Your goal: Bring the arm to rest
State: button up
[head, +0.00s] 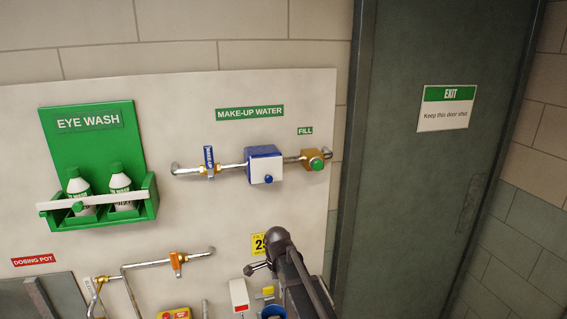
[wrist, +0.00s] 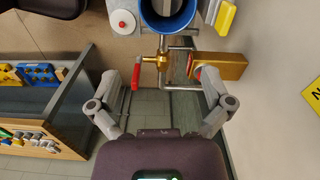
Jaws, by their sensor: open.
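My arm (head: 300,285) rises from the bottom of the head view, in front of the lower right part of the white wall panel. Its dark upper end is near the yellow label. In the wrist view, my gripper (wrist: 160,78) has its two grey fingers spread wide, with nothing held between them. Beyond and between the fingers are a brass fitting (wrist: 160,60) with a red lever (wrist: 134,79) and a brass block (wrist: 220,66). I cannot tell whether either finger touches them.
The panel carries the eye wash station (head: 92,140), a blue-and-white unit (head: 265,165) on the make-up water pipe, and an orange valve (head: 177,262). A closed exit door (head: 415,190) is at right. In the wrist view, a blue-rimmed vessel (wrist: 166,26) is at top and a shelf unit (wrist: 45,105) at left.

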jog(key=s+d+f+n+b, duration=0.2)
jog(key=s+d+n, duration=0.5)
jog(key=d, duration=0.2)
jog(key=s+d+f+n+b, duration=0.3)
jog(key=s+d+n, duration=0.3)
jog(key=s+d, duration=0.2)
jog(key=shift+s+d+n, duration=0.15)
jog(key=shift+d+n, duration=0.25)
jog(key=shift+d, duration=0.65)
jog(key=shift+a, duration=0.1)
jog(key=c, duration=0.4)
jog(key=shift+o, duration=0.2)
jog(key=w+a+n+p, duration=0.1)
jog(key=w+a, duration=0.7)
jog(key=a, duration=0.2)
jog(key=w+a+r+n, duration=0.1)
jog(key=w+a+n, duration=0.1)
jog(key=w+a, duration=0.6)
jog(key=a, duration=0.2)
jog(key=shift+w+a+r+p, duration=0.25)
jog(key=shift+a+r+p, duration=0.05)
jog(key=shift+a+p, duration=0.1)
jog(key=shift+f, duration=0.2)
